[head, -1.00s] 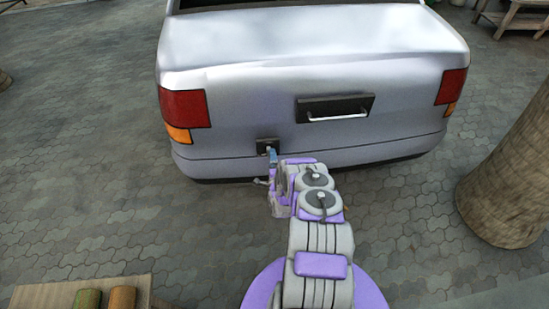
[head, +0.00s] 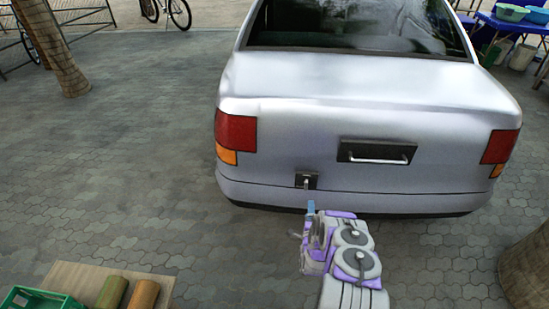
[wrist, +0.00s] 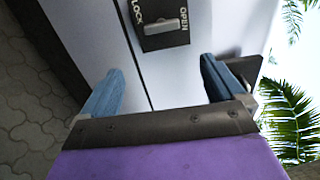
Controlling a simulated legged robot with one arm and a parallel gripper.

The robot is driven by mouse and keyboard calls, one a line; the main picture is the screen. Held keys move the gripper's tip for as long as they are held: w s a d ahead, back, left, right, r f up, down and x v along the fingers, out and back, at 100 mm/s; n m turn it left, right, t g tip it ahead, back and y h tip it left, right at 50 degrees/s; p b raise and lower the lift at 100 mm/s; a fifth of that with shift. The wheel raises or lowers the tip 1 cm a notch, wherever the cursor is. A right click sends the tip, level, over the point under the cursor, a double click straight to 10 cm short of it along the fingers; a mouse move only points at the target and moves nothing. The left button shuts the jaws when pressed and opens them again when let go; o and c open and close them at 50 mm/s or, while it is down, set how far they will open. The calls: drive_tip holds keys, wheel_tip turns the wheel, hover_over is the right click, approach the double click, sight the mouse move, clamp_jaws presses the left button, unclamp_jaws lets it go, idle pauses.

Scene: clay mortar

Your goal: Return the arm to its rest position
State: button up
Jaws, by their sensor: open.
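My arm reaches forward in the head view toward the rear of a silver car (head: 300,120). My gripper (head: 311,208) is just below and in front of a small dark latch plate (head: 314,180) at the car's lower left rear. In the wrist view, my gripper (wrist: 161,70) has its two blue fingers spread wide with nothing between them. The latch plate (wrist: 150,40) there reads LOCK and OPEN. Its grey knob (wrist: 163,27) lies beyond the fingertips, apart from them, and its tip appears to point toward OPEN.
The car's closed rear has a dark panel with a silver handle (head: 377,160). A tree trunk (head: 527,268) is at the right. Paving (head: 130,170) left of the car is clear.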

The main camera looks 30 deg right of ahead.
drive_tip(key=shift+a, duration=0.1)
drive_tip(key=w+a+r+n+g+y, duration=0.1)
drive_tip(key=w+r+n+g+y, duration=0.3)
drive_tip(key=w+r+n, duration=0.7)
drive_tip(key=s+a+r+n+g+y, duration=0.15)
drive_tip(key=s+a+r, duration=0.3)
drive_tip(key=r, duration=0.45)
drive_tip(key=s+a+r+n+g+y, duration=0.1)
drive_tip(key=s+a+r+g, duration=0.2)
drive_tip(key=a+r, duration=0.5)
drive_tip(key=s+a+r+n+g+y, duration=0.1)
drive_tip(key=s+a+r+n+g, duration=0.1)
drive_tip(key=s+a+r, duration=0.4)
drive_tip(key=s+a+r+n+g, duration=0.1)
drive_tip(key=s+a+r+n, duration=0.1)
drive_tip(key=s+r, duration=0.35)
drive_tip(key=s+a+r+n+g+y, duration=0.15)
drive_tip(key=s+a+r, duration=0.25)
drive_tip(key=s, duration=0.4)
drive_tip(key=s+a+r+n+g, duration=0.2)
drive_tip(key=s+a, duration=0.1)
drive_tip(key=s, duration=0.9)
drive_tip(key=s+a+r+n+g, duration=0.2)
drive_tip(key=s+a+r+n, duration=0.1)
drive_tip(key=s, duration=0.9)
drive_tip(key=shift+s+a, duration=0.2)
drive_tip(key=shift+a, duration=0.3)
